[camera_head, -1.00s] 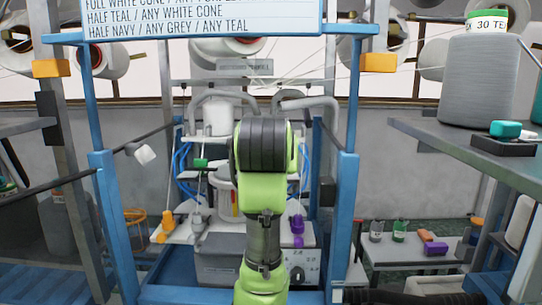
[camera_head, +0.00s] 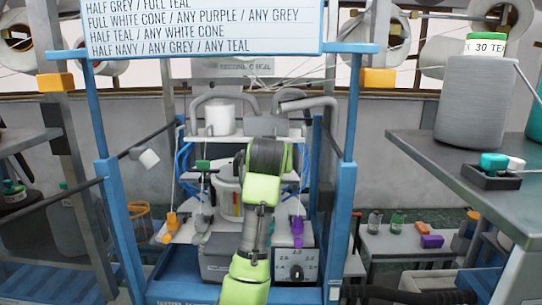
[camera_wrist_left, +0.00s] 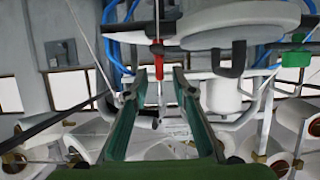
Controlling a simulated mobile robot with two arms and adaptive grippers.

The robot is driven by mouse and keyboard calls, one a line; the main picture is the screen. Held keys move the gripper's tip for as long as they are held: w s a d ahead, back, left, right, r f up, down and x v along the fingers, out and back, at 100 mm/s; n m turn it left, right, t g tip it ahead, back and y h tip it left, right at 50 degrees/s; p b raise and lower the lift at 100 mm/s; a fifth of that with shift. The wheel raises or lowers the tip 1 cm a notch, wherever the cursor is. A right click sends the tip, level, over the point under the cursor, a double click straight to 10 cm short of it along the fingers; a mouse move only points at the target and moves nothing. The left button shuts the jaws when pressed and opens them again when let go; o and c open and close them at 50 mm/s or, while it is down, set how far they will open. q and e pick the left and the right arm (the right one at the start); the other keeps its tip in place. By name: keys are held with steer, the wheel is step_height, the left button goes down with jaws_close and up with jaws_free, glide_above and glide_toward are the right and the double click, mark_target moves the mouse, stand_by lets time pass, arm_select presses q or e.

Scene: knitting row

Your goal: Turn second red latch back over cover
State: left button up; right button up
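In the left wrist view a red latch (camera_wrist_left: 158,62) on a thin rod stands just beyond and between my fingertips. My left gripper (camera_wrist_left: 160,74) is open, with its two green fingers apart; I cannot tell whether either touches the latch. A large pale round part (camera_wrist_left: 245,22), perhaps the cover, lies beside the latch, with a dark hook-like piece on its rim. A green piece (camera_wrist_left: 297,58) is at the right; a green piece also shows in the head view (camera_head: 203,165). In the head view a green-and-black arm of mine hides the gripper and red latch. My right gripper is not seen.
Blue posts (camera_head: 342,220) flank the machine, below a text board (camera_head: 200,28). A white cone (camera_head: 220,117) stands on its shelf. A grey shelf (camera_head: 440,160) juts in at right.

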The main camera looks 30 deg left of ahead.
arm_select(q)
steer(key=shift+w+a+f, duration=0.15)
steer(key=shift+w, duration=0.05)
jaws_close()
